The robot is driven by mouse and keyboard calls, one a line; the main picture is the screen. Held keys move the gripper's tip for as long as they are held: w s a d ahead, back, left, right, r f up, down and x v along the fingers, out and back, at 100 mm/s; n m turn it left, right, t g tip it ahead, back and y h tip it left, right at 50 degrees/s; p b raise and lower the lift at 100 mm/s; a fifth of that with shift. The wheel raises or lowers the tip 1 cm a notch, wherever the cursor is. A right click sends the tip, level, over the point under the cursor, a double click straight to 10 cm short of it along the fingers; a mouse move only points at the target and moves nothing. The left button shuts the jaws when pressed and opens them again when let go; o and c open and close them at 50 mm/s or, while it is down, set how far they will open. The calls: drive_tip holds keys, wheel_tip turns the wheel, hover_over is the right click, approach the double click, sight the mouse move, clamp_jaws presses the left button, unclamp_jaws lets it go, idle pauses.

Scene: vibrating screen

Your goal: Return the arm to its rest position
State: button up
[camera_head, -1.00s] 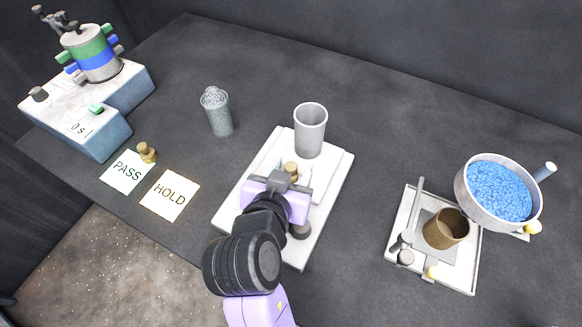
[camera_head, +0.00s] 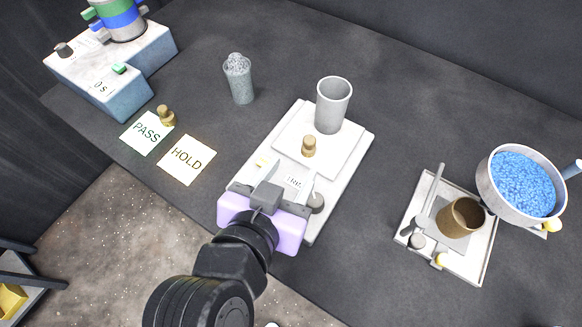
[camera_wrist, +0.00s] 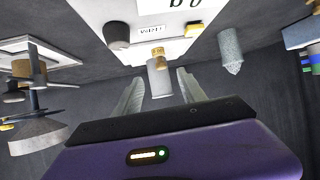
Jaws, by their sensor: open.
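My gripper (camera_head: 275,190) is open and empty, above the front edge of a white scale (camera_head: 347,160). Its two fingers also show apart in the wrist view (camera_wrist: 158,92). My lilac wrist and dark arm reach in from the bottom of the head view. A grey cup (camera_head: 333,105) stands at the back of the scale plate. A small brass weight (camera_head: 309,147) stands on the plate in front of the cup. The fingers appear clear of both. The near left part of the scale is hidden behind my gripper.
A grey-blue granular-looking cylinder (camera_head: 239,80) stands left of the scale. PASS (camera_head: 146,133) and HOLD (camera_head: 187,160) cards lie left, with a brass piece (camera_head: 166,116) by PASS. A blue-and-white machine (camera_head: 150,60) is back left. A tray (camera_head: 470,262) and a bowl of blue grains (camera_head: 485,190) are right.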

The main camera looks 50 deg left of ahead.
idle(0.4)
drive_tip(key=s+a+r+n+y, duration=0.1)
drive_tip(key=a+r+n+y, duration=0.2)
drive_tip(key=a+r+y, duration=0.2)
drive_tip(key=d+f+m+t, duration=0.1)
drive_tip(key=d+f+t, duration=0.15)
drive_tip(key=d, duration=1.05)
drive_tip(key=d+f+t, duration=0.2)
drive_tip(key=d+f, duration=0.1)
drive_tip(key=d, duration=1)
drive_tip(key=s+d+f+m+h, duration=0.2)
drive_tip(key=s+d+h, duration=0.3)
drive_tip(key=d, duration=0.3)
drive_tip(key=s+d+f+m+h, duration=0.3)
drive_tip(key=s+d+m+h, duration=0.2)
drive_tip(key=s+d, duration=0.2)
drive_tip(key=shift+d+f+g, duration=0.3)
drive_tip(key=shift+d+g, duration=0.05)
drive_tip(key=shift+d, duration=0.75)
